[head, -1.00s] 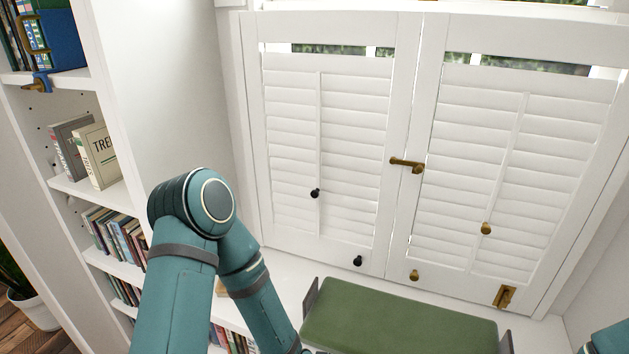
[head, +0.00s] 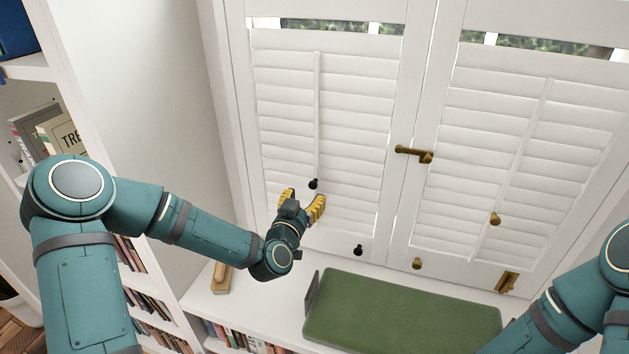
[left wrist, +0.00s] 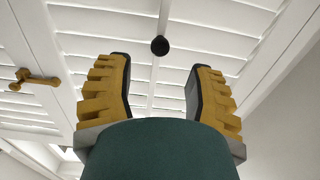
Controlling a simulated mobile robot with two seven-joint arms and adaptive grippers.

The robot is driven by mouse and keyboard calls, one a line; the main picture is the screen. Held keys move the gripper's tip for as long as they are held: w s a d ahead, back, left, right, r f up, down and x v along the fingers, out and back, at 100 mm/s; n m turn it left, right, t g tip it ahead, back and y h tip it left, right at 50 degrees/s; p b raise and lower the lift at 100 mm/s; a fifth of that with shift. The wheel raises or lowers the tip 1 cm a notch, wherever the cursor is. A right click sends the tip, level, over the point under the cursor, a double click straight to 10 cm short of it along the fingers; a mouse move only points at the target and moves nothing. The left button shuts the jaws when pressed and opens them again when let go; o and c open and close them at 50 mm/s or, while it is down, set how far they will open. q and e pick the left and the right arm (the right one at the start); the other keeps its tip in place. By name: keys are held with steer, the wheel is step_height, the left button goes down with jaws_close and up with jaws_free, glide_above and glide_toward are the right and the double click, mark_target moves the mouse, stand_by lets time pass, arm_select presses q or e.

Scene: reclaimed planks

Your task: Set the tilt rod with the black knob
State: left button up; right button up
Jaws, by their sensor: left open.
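The tilt rod (head: 317,112) runs down the middle of the left shutter's white louvers. Its black knob (head: 313,184) is at the rod's lower end. My left gripper (head: 303,198) has yellow fingers and is open, just below and in front of this knob. In the left wrist view, the black knob (left wrist: 160,46) lies beyond the open fingertips (left wrist: 156,66), centred between them and not gripped. The louvers look nearly closed. My right arm enters at the right edge; its gripper is not in view.
A second black knob (head: 358,250) is on the left shutter's bottom rail. The right shutter has a brass rod knob (head: 495,218). A brass latch handle (head: 414,154) is between the shutters. A green cushion (head: 400,315) lies below; a bookshelf (head: 40,72) stands left.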

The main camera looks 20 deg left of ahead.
mark_target(312, 186)
arm_select(q)
steer(key=w, duration=0.8)
steer(key=shift+w+d, duration=0.1)
steer(key=shift+d, duration=0.05)
jaws_close()
